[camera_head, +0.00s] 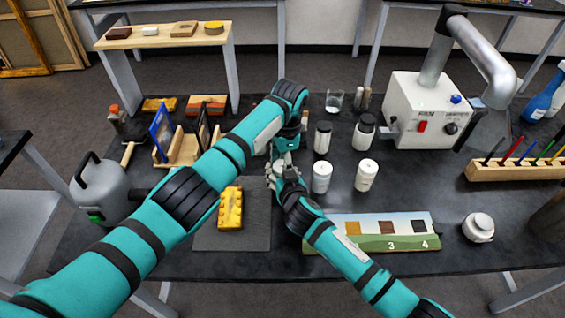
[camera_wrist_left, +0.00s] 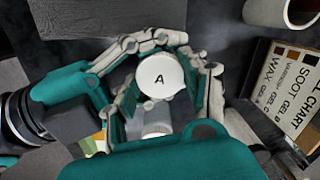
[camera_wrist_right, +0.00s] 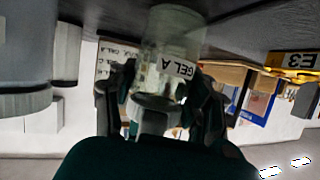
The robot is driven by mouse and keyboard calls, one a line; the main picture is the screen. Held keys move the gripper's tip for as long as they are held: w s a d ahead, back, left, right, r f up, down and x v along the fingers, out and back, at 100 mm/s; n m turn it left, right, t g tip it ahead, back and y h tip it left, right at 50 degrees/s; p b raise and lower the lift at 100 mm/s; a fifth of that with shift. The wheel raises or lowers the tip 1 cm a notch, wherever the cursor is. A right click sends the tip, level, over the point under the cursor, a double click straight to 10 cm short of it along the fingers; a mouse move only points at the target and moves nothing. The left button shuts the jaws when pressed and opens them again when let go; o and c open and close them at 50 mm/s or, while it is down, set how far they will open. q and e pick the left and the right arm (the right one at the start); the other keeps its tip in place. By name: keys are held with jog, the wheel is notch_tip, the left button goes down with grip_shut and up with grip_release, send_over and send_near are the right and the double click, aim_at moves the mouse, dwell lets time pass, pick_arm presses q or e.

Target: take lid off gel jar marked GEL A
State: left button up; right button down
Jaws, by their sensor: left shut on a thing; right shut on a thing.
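The gel jar (camera_wrist_right: 168,35) is a clear jar with a white label reading GEL A, seen in the right wrist view. My right gripper (camera_wrist_right: 160,95) is shut on it, with a finger on each side. A round white lid (camera_wrist_left: 160,70) marked A shows in the left wrist view. My left gripper (camera_wrist_left: 160,90) is shut around this lid from above. In the head view, my left gripper (camera_head: 284,146) is close above my right gripper (camera_head: 279,172), and together they mostly hide the jar. I cannot tell whether the lid still touches the jar's rim.
A yellow gilt fragment (camera_head: 230,210) lies on a grey mat (camera_head: 258,240). White jars (camera_head: 321,177) (camera_head: 366,175) stand close to the right of my grippers. A chart board (camera_head: 345,240) lies in front. A white machine (camera_head: 410,120) stands behind. The front right has some free room.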

pick_arm(q)
jog(key=o, duration=1.3)
notch_tip(320, 180, up, 5)
jog(key=shift+d+f, duration=0.1)
jog(key=shift+d, duration=0.05)
notch_tip(320, 180, up, 3)
jog(key=m, duration=0.3)
jog(key=shift+d, duration=0.1)
jog(key=shift+f, duration=0.1)
jog(key=f, duration=0.7)
jog(key=shift+a+f, duration=0.25)
jog(key=shift+f, duration=0.05)
